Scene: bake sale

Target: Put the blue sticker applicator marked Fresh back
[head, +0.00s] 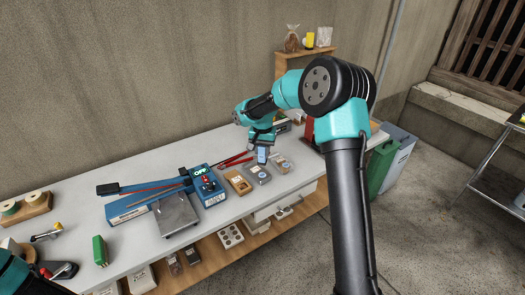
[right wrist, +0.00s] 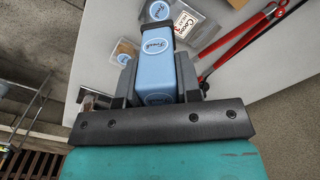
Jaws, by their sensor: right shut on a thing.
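My right gripper (head: 262,148) is shut on the blue sticker applicator (head: 262,156), which hangs below the jaws over the back right of the table. In the right wrist view the applicator (right wrist: 153,62) sits between the two dark fingers, with a round white and blue "Fresh" label on its side. I cannot tell whether the applicator touches the tray. My left arm shows only at the lower left corner; its gripper is out of the picture.
A blue box marked OFF (head: 207,186) and a metal plate (head: 176,214) stand to the left. Green and grey bins stand at the right.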

